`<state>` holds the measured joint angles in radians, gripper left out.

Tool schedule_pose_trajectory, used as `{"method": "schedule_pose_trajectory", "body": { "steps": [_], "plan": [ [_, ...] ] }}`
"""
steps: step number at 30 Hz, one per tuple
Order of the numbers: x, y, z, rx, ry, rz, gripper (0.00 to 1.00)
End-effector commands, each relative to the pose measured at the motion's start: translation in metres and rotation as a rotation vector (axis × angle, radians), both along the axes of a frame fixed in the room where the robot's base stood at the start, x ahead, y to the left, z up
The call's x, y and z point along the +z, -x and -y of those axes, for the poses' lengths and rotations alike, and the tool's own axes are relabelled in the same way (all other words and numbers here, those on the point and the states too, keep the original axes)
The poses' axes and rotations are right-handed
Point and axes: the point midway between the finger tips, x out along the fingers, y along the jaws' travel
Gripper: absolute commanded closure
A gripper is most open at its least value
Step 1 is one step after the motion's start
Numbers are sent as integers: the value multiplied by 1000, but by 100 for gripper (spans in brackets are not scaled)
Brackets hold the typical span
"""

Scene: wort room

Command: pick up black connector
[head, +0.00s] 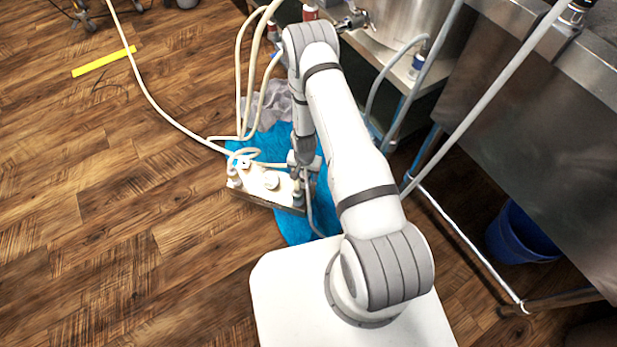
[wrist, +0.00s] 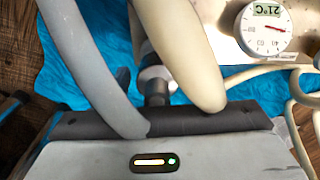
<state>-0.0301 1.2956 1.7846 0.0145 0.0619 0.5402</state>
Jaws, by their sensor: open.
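My gripper (head: 303,166) is low over the right end of a white boxy unit (head: 262,180) in the head view; its jaws are open, though the fingers are mostly hidden. In the wrist view, a dark cylindrical piece with a pale collar (wrist: 156,88), likely the black connector, shows just beyond the gripper body, between a grey hose (wrist: 92,65) and a thick cream hose (wrist: 185,50). These hoses cover part of it. I cannot tell whether the jaws touch it. The connector is not clear in the head view.
A round dial (wrist: 264,26) reading 21°C sits on the unit. A blue cloth (head: 290,228) lies beneath. Cream hoses (head: 150,95) cross the floor. A steel table (head: 540,90) and blue bucket (head: 520,235) stand on the right. The wooden floor at left is largely clear.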

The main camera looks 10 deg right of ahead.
Motion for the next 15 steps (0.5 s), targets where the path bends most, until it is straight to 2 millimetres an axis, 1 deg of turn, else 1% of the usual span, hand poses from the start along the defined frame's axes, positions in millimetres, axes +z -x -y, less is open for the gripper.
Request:
{"method": "schedule_pose_trajectory", "body": {
  "steps": [1,8,15],
  "plan": [
    [-6,0,0,0,-1,1,39],
    [-5,0,-1,2,0,1,39],
    [-5,0,-1,3,-1,1,58]
  ]
}}
